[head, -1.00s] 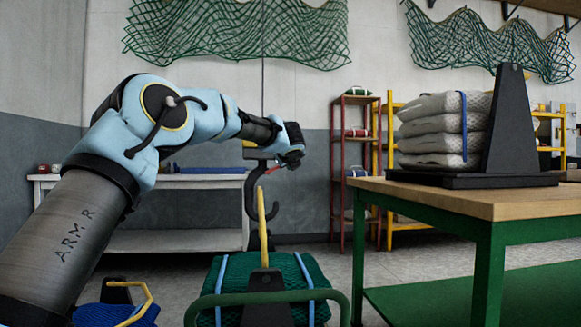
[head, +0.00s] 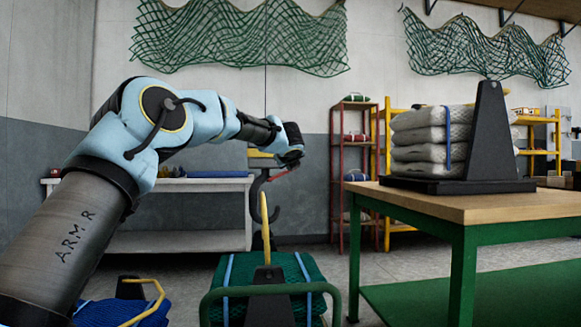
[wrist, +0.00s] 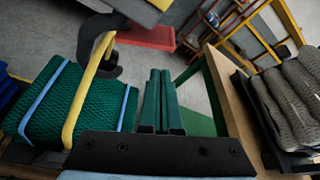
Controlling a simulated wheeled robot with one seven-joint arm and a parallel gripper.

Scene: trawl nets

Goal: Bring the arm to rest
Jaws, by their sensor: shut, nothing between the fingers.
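My gripper (head: 291,152) is held out ahead at mid-height in the head view, on the light-blue and grey arm (head: 165,125). Its fingertips are hard to make out there. In the wrist view the two dark green fingers (wrist: 161,75) lie side by side, shut and empty. They are apart from the green net bundle and the table. The arm is bent and extended, not folded in.
A black hook (head: 256,200) hangs near my gripper, above a green net bundle (head: 235,272) with blue straps and a yellow handle. A blue bundle (head: 100,312) lies lower left. A wooden-topped table (head: 500,207) with stacked grey bundles (head: 420,140) stands right.

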